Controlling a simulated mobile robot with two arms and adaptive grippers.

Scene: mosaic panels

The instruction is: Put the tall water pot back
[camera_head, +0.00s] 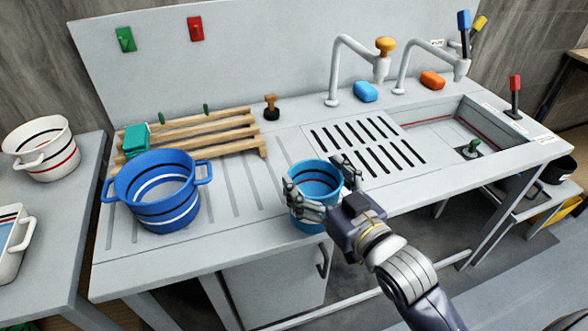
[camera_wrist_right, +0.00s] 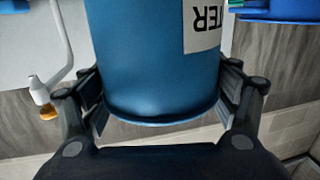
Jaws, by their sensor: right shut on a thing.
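The tall water pot (camera_head: 318,178) is a light blue cylinder with dark bands inside, at the front edge of the counter in the head view. My right gripper (camera_head: 322,187) is shut around its sides. In the right wrist view the blue pot (camera_wrist_right: 152,60) fills the middle, with a white label reading "TER" upside down, and the fingers (camera_wrist_right: 160,100) press on both sides. I cannot tell whether the pot's base touches the counter. My left gripper is not in view.
A wide blue two-handled pot (camera_head: 160,190) stands on the counter at left, before a wooden rack (camera_head: 190,138). A drain grate (camera_head: 368,145) and sink (camera_head: 450,135) lie to the right. White pots (camera_head: 45,148) stand on the left side table (camera_head: 65,215).

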